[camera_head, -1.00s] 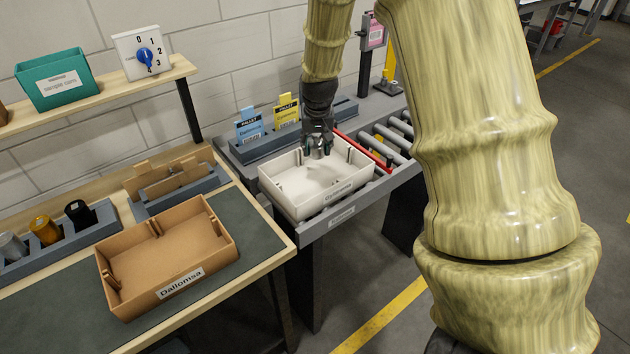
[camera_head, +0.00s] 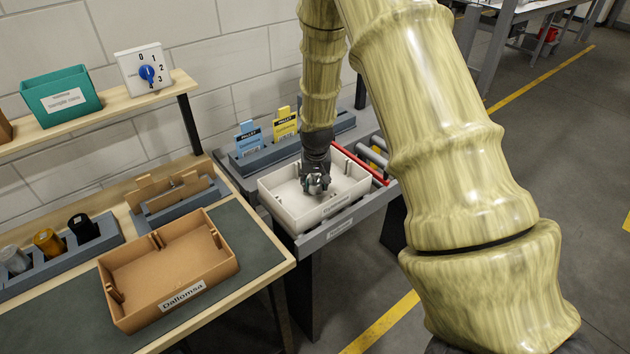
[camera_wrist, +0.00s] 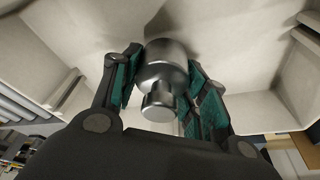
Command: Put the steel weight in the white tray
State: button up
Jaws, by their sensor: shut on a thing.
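The steel weight (camera_wrist: 165,72) is a shiny cylinder with a narrower knob. My gripper (camera_wrist: 160,85) is shut on it, with green-padded fingers on both sides. In the head view my gripper (camera_head: 316,184) is low inside the white tray (camera_head: 338,208), between its walls. The white tray has a label on its front and stands on the grey roller stand. In the wrist view the tray's pale floor (camera_wrist: 235,50) lies behind the weight. I cannot tell whether the weight touches the floor.
A brown tray (camera_head: 222,262) labelled Dallomsa sits on the bench at the left. Several coloured cylinders stand in a grey rack (camera_head: 62,262). Blue (camera_head: 249,139) and yellow (camera_head: 285,124) pallet cards stand behind the white tray. A red bar (camera_head: 360,163) lies along its right side.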

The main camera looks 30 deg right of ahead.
jog(key=shift+f, duration=0.4)
jog(key=shift+f, duration=0.15)
jog(key=o, duration=1.4)
jog(key=shift+o, duration=0.2)
jog(key=shift+r, duration=0.25)
jog(key=shift+a+r, duration=0.1)
jog(key=shift+r, duration=0.2)
jog(key=b+v, duration=0.3)
jog(key=v, duration=0.8)
jog(key=shift+s, duration=0.2)
jog(key=shift+r, duration=0.1)
